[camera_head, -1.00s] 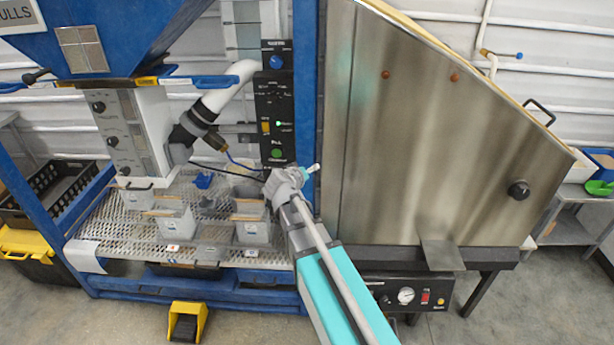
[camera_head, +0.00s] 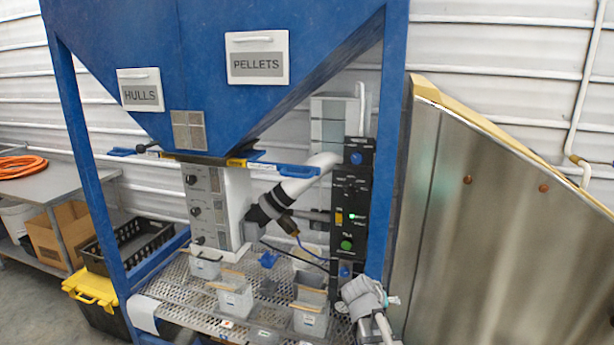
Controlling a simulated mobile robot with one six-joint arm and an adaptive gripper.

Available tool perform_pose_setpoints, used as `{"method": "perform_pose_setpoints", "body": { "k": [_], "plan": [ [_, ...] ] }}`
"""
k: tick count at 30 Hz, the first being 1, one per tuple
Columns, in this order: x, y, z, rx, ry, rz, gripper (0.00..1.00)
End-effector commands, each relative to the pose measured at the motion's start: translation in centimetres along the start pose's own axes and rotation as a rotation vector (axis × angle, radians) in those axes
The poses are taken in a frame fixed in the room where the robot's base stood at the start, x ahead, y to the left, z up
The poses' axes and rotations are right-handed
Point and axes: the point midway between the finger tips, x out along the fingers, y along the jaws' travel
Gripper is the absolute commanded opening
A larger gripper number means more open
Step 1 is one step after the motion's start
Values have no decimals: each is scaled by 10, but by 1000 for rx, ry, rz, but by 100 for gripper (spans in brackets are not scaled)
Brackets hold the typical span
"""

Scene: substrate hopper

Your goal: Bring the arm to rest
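My arm enters from the bottom edge, right of centre, with its grey wrist (camera_head: 362,300) in front of the right end of the perforated shelf. A small pale tip shows at the wrist's right side. The gripper's fingers cannot be made out, so I cannot tell whether they are open or shut. The wrist is just right of a grey bin (camera_head: 311,315) and below the black control panel (camera_head: 352,205). Most of the arm is below the frame.
The blue hopper (camera_head: 330,40) stands over the perforated shelf (camera_head: 180,290), which holds several grey bins. A steel-sided cabinet (camera_head: 500,230) is close on the right. A steel table (camera_head: 85,185), a black crate (camera_head: 125,245) and a yellow-lidded box (camera_head: 92,290) are on the left.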

Motion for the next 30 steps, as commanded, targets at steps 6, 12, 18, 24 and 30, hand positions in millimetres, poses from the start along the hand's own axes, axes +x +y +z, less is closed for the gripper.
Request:
{"method": "perform_pose_setpoints", "body": {
  "k": [6,12,18,24,30],
  "plan": [
    [-15,-11,74,-17,-259,-178,90],
    [-41,-26,126,-60,-452,-374,90],
    [-62,-36,152,-98,-552,-514,90],
    [-68,-39,157,-108,-574,-551,90],
    [-68,-39,157,-108,-573,-549,90]
  ]
}}
